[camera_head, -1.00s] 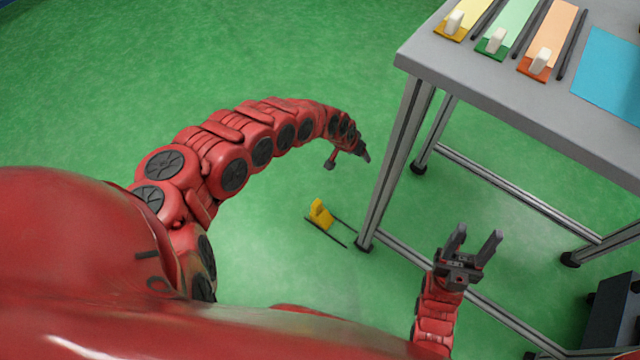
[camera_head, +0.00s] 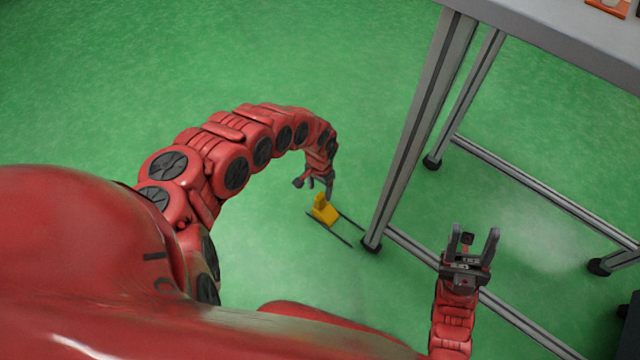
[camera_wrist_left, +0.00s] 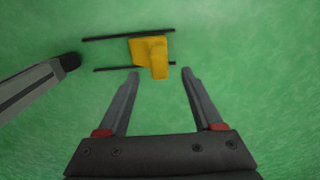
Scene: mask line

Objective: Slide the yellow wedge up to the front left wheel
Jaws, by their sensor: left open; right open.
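The yellow wedge (camera_head: 324,211) sits on the green floor between two thin dark rails (camera_head: 329,229), near the foot of a table leg. In the left wrist view the wedge (camera_wrist_left: 148,52) lies just beyond the fingertips, with its raised yellow part towards my gripper. My left gripper (camera_head: 320,188) is open, points down and is close to the wedge in the head view. In the left wrist view its fingers (camera_wrist_left: 160,74) are spread and empty. My right gripper (camera_head: 473,242) is open and empty, to the right of the table leg in the picture.
A grey table (camera_head: 560,33) stands at the upper right on metal legs. Its near leg (camera_head: 417,125) ends in a black foot (camera_head: 371,245), the front left wheel position, close to the rail ends. A low crossbar (camera_head: 530,185) joins the legs. The green floor at left is clear.

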